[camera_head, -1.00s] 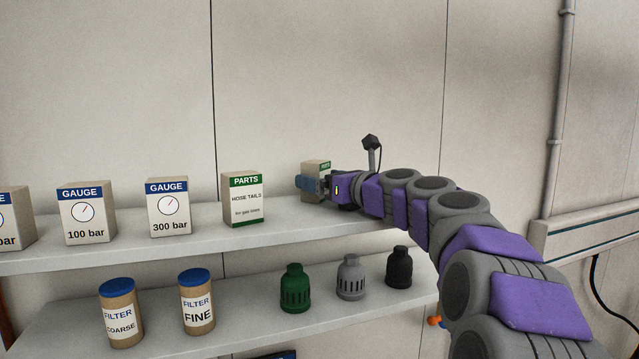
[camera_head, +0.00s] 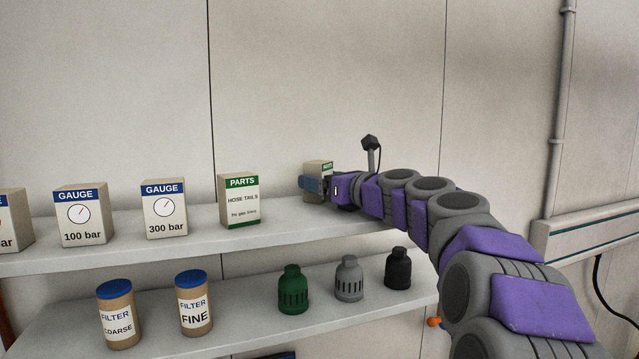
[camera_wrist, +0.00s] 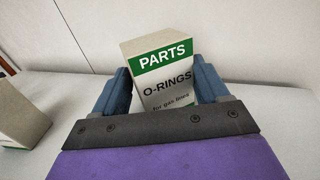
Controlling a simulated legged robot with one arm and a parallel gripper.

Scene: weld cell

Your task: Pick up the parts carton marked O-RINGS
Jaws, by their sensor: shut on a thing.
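The O-RINGS parts carton (camera_wrist: 166,86) has a green PARTS band and stands between my gripper's two blue fingers in the wrist view. My gripper (camera_wrist: 163,92) is shut on it, one finger on each side. In the head view the carton (camera_head: 319,168) shows only its top and part of its side, behind my gripper (camera_head: 312,184), at the right part of the upper shelf (camera_head: 300,231). The carton looks slightly tilted in the wrist view. I cannot tell whether its base touches the shelf.
A HOSE TAILS parts carton (camera_head: 240,201) stands to the left, then gauge cartons marked 300 bar (camera_head: 164,209) and 100 bar (camera_head: 84,214). The wall (camera_head: 330,80) is close behind.

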